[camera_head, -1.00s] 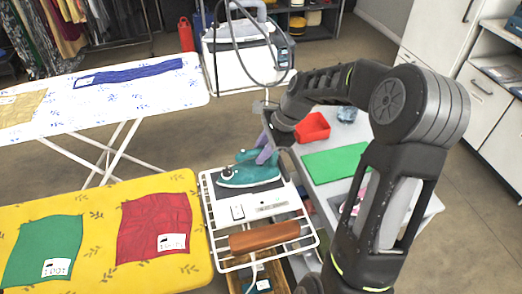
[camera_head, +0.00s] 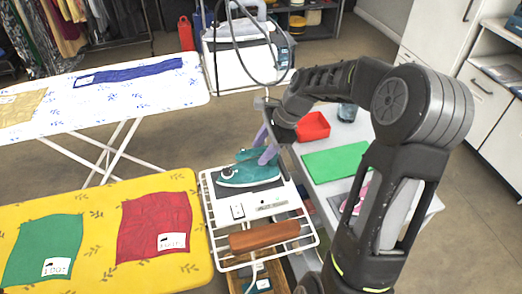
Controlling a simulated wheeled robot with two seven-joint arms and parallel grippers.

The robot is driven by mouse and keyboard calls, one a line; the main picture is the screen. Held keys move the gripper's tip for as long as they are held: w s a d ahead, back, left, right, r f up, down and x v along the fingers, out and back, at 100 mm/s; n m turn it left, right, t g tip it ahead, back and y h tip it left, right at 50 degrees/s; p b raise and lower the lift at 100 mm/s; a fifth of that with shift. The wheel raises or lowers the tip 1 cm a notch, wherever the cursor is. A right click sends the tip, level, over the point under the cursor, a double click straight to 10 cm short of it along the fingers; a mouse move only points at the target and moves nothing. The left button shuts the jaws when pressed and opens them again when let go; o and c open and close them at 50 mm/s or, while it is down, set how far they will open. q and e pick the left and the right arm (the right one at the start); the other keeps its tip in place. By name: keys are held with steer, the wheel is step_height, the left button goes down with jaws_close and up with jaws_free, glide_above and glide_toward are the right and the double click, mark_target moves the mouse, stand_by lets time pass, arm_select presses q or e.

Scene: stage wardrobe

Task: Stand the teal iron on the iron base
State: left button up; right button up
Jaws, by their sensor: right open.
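The teal iron (camera_head: 246,174) lies on the iron base (camera_head: 262,189), a dark and white surface on the white wire rack, with its narrow end to the left. It looks sole-down rather than on its heel. My right gripper (camera_head: 265,149) has lavender fingers and is open at the iron's right rear, close to its handle. Whether a finger touches the handle cannot be told. The gripper partly hides the rear of the iron. My left gripper is not in view.
A brown roll (camera_head: 264,236) lies across the front of the wire rack (camera_head: 214,225). The yellow ironing board (camera_head: 100,205) is close on the left.

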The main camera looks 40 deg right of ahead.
steer(key=v, duration=1.1)
